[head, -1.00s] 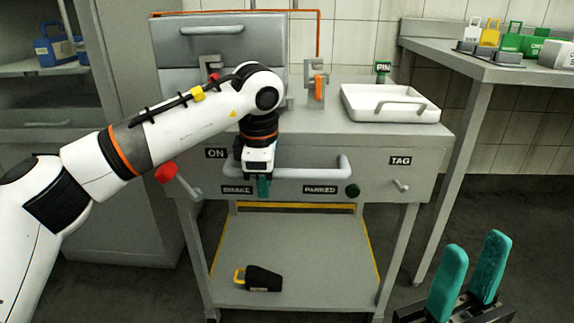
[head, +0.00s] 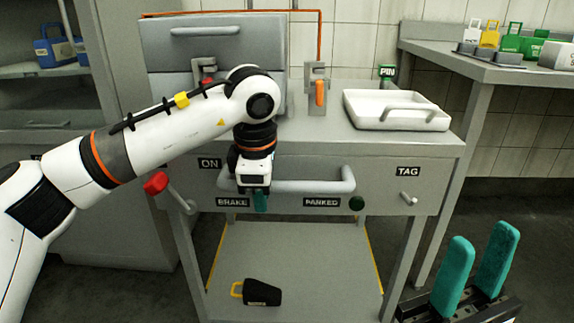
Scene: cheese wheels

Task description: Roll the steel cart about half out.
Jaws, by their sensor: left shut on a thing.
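The steel cart (head: 424,150) stands in the middle of the head view, with a grey handle bar (head: 310,185) across its front. My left gripper (head: 259,200) is shut on the left part of this handle bar; the grip itself is partly hidden by the gripper body. My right gripper (head: 475,272) is at the lower right, its two teal fingers apart and empty, clear of the cart. A red-tipped brake lever (head: 156,183) slants up to the left beside the BRAKE label (head: 233,202).
A black wedge (head: 262,293) lies on the lower shelf. A side table (head: 520,75) stands at right, a cabinet (head: 110,200) at left.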

